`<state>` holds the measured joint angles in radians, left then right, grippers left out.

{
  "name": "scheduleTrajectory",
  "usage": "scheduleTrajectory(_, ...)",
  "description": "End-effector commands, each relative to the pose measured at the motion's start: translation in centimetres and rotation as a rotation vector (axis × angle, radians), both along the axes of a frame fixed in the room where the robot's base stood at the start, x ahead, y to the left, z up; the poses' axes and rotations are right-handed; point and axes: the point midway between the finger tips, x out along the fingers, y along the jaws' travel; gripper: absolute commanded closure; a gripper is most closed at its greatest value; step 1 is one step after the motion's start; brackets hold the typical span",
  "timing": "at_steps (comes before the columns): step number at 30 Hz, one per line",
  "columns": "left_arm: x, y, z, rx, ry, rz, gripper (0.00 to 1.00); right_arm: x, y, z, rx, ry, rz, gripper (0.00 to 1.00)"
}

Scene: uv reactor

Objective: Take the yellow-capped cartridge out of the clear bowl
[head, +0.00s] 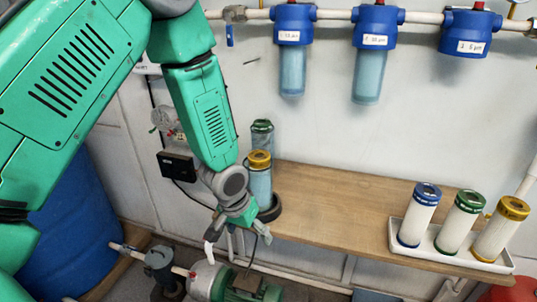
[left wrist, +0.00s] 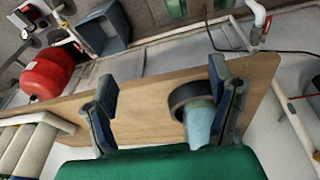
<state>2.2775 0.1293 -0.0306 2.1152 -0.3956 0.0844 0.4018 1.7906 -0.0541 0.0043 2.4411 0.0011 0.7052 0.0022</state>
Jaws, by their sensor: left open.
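A yellow-capped cartridge (head: 259,160) stands upright at the left end of the wooden shelf, its lower part inside a bluish clear bowl (head: 259,185). A dark ring (head: 270,209) is at the bowl's foot. In the left wrist view the bowl (left wrist: 200,122) and ring (left wrist: 190,97) show near the right finger; the yellow cap is not visible there. My left gripper (head: 237,237) is open and empty, in front of and lower in the picture than the bowl; its fingers (left wrist: 162,86) are wide apart. My right gripper is out of view.
A green-capped clear vessel (head: 262,133) appears just behind the yellow cap. A white tray (head: 450,258) at the shelf's right holds blue-, green- and yellow-capped white cartridges. Blue filter housings (head: 376,28) hang above. The shelf's middle (head: 335,205) is clear.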

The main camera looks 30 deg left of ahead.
Motion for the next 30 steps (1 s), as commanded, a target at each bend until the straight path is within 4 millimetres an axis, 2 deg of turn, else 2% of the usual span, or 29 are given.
scheduleTrajectory(1, 2.7, 0.9, 6.3, 0.012, -0.038, 0.023, 0.24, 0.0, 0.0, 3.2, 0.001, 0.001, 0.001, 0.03)
scheduleTrajectory(3, 5.2, 1.9, 11.9, 0.037, -0.068, 0.055, 0.24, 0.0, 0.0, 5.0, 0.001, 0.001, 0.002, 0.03)
scheduleTrajectory(6, 7.6, 3.1, 18.4, 0.072, -0.104, 0.101, 0.24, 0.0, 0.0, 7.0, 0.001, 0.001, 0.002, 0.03)
scheduleTrajectory(9, 8.9, 3.7, 22.9, 0.104, -0.128, 0.134, 0.24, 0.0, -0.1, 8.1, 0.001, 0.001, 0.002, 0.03)
scheduleTrajectory(11, 9.3, 3.8, 24.4, 0.116, -0.135, 0.148, 0.24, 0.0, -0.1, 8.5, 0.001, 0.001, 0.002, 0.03)
scheduleTrajectory(14, 9.9, 4.0, 25.0, 0.128, -0.141, 0.158, 0.24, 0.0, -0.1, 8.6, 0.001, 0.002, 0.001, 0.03)
scheduleTrajectory(24, 12.1, 5.2, 19.0, 0.125, -0.139, 0.161, 0.24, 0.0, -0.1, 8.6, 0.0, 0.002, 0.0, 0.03)
scheduleTrajectory(30, 12.7, 5.7, 17.4, 0.12, -0.142, 0.161, 0.24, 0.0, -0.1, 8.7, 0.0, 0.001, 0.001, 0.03)
